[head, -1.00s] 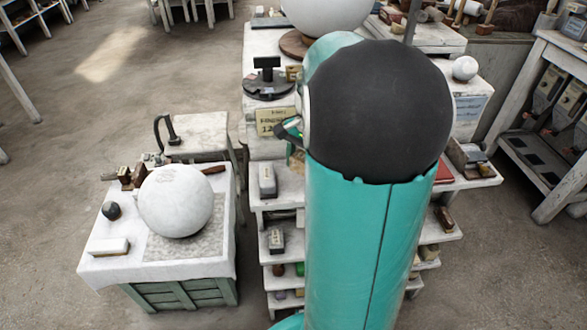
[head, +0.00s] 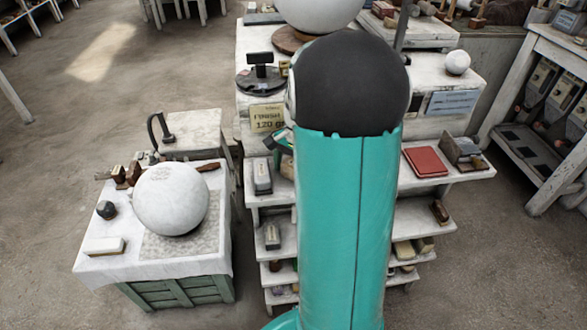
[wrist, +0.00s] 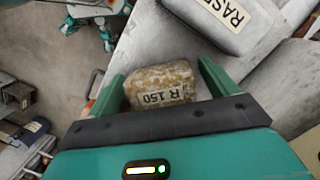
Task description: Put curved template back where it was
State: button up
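The curved template (wrist: 160,85) appears to be the mottled yellow-grey piece labelled "R 150" in the wrist view. It sits between the two green fingers of my gripper (wrist: 162,72), which look closed about its sides; its near side is hidden by the gripper body. In the head view my gripper (head: 277,140) is just left of my arm, over the upper shelf (head: 252,201), and the template (head: 287,166) shows small and pale below it. Whether its underside touches the shelf cannot be told.
A grey block marked "RASP" (wrist: 215,18) lies close beside the template; it shows on the shelf (head: 262,178) too. A "FINISH 120" sign (head: 267,117) stands behind. A red book (head: 425,161) lies right of my arm. A plaster sphere (head: 171,198) rests on the left table.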

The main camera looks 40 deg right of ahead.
notch_tip(320, 180, up, 12)
jog(key=d, duration=0.2)
jog(key=s+a+r+n+t+h, duration=0.15)
jog(key=a+n, duration=0.25)
jog(key=a, duration=0.4)
jog(key=s+a+r+n+t, duration=0.1)
jog(key=a+r+n, duration=0.2)
jog(key=a, duration=0.5)
jog(key=s+a+n+t, duration=0.1)
jog(key=s+a+n, duration=0.3)
jog(key=a, duration=0.2)
jog(key=s+a+f+n+t, duration=0.1)
jog(key=s+a+n+t, duration=0.1)
jog(key=s+a+n, duration=0.2)
jog(key=shift+a+f+n, duration=0.15)
jog(key=shift+a+n, duration=0.25)
jog(key=shift+a, duration=0.85)
jog(key=shift+s+t, duration=0.1)
jog(key=shift+t, duration=0.15)
